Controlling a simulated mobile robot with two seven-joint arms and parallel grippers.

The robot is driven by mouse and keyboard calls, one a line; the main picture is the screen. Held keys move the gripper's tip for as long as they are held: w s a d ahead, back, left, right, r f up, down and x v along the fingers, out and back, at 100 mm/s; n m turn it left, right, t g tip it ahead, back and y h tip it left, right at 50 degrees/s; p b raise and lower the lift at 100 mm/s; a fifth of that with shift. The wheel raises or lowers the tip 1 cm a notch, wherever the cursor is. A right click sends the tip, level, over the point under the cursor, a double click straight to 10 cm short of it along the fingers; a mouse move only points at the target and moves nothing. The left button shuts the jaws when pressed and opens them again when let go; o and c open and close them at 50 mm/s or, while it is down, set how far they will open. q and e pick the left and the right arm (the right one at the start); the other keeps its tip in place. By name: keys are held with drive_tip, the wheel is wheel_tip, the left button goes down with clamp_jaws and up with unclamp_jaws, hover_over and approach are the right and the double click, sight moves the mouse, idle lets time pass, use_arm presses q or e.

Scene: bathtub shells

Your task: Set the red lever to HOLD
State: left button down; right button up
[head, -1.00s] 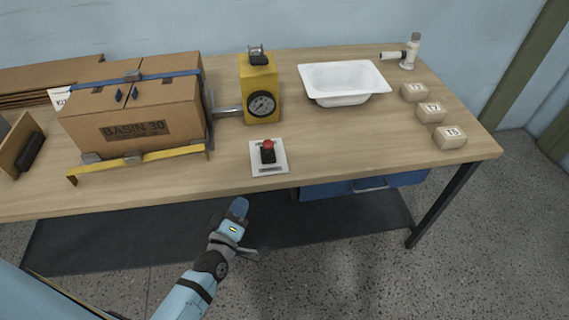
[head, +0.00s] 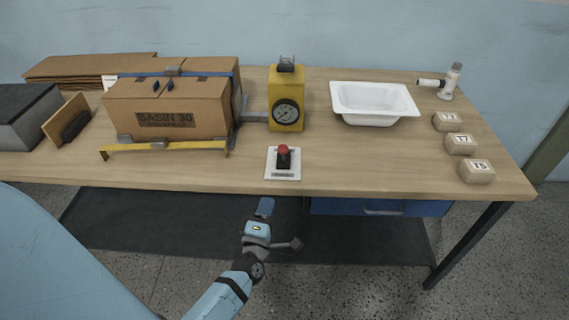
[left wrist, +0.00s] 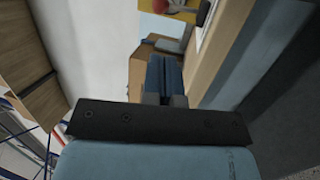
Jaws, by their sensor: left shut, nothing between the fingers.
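The red lever (head: 283,150) is a red knob on a dark base, standing on a small white plate (head: 270,170) near the table's front edge. The plate carries a label at its front that is too small to read. In the left wrist view the red knob (left wrist: 160,5) shows at the top edge. My left gripper (head: 265,207) is shut and empty, in front of the table edge and below the plate in the picture, apart from the lever. Its shut fingers (left wrist: 164,75) also show in the left wrist view. My right gripper is not in view.
A strapped cardboard box (head: 165,105) and a yellow gauge block (head: 288,95) stand behind the plate. A white basin (head: 374,90) and several small tagged blocks (head: 461,143) are to the right. A blue drawer (head: 340,207) hangs under the table. The tabletop right of the plate is clear.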

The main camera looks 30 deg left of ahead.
sight(282, 154)
use_arm(q)
drive_tip(key=p+x, duration=0.2)
drive_tip(key=x, duration=1.1)
drive_tip(key=shift+w+a, duration=0.15)
drive_tip(key=shift+w, duration=0.35)
drive_tip(key=shift+a+r+p, duration=0.1)
drive_tip(key=shift+p, duration=0.2)
